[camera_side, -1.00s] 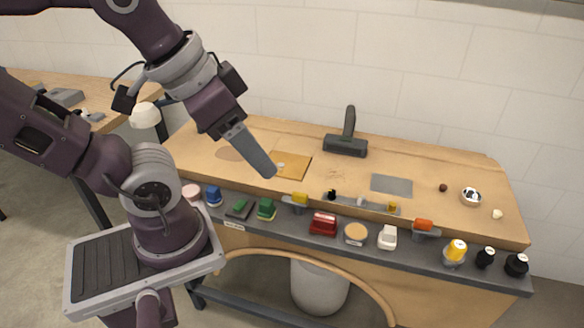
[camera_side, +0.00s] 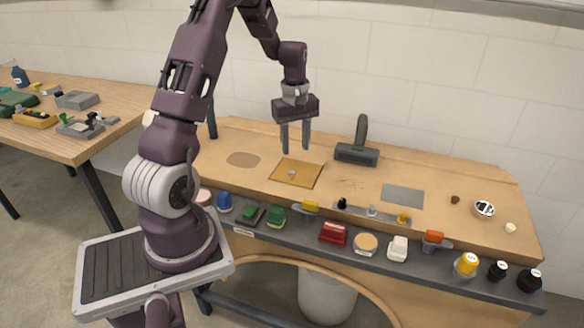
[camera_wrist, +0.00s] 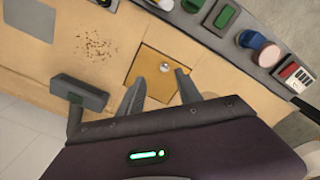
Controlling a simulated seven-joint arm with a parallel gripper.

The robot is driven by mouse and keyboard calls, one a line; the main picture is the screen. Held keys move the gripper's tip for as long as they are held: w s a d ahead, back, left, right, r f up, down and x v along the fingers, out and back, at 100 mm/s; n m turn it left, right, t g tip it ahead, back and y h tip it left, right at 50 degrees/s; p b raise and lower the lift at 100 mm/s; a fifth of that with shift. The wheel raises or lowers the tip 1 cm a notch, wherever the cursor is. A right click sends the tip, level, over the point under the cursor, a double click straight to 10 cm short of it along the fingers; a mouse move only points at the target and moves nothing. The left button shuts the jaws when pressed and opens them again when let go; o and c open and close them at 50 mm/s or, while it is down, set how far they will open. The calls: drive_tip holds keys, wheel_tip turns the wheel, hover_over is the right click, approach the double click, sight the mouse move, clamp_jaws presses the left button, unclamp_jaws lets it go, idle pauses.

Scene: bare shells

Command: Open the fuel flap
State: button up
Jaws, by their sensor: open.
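The fuel flap appears to be the flat square orange-brown panel (camera_side: 297,173) set in the wooden bench top, with a small pale round knob (camera_side: 292,174) on it. The panel lies flat and looks closed. In the wrist view the panel (camera_wrist: 150,66) and its knob (camera_wrist: 165,67) show just beyond my fingertips. My gripper (camera_side: 295,150) points down above the panel's far edge, open and empty. In the wrist view my gripper (camera_wrist: 160,82) has its two fingers apart, with the knob beyond and between them. Neither finger visibly touches the panel.
A dark T-handled block (camera_side: 357,152) stands behind and right of the panel. A grey plate (camera_side: 402,195) lies farther right. A front ledge holds several coloured controls, including a red block (camera_side: 333,233) and a green one (camera_side: 276,216). The bench between panel and plate is mostly clear.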

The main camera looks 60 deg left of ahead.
sight(292, 172)
drive_tip(key=shift+n, duration=0.4)
drive_tip(key=f, duration=0.3)
drive_tip(key=a+f, duration=0.1)
drive_tip(key=f, duration=0.5)
drive_tip(key=shift+s+a+f, duration=0.1)
drive_tip(key=shift+s+a, duration=0.05)
drive_tip(key=shift+s, duration=0.05)
clamp_jaws()
idle(0.5)
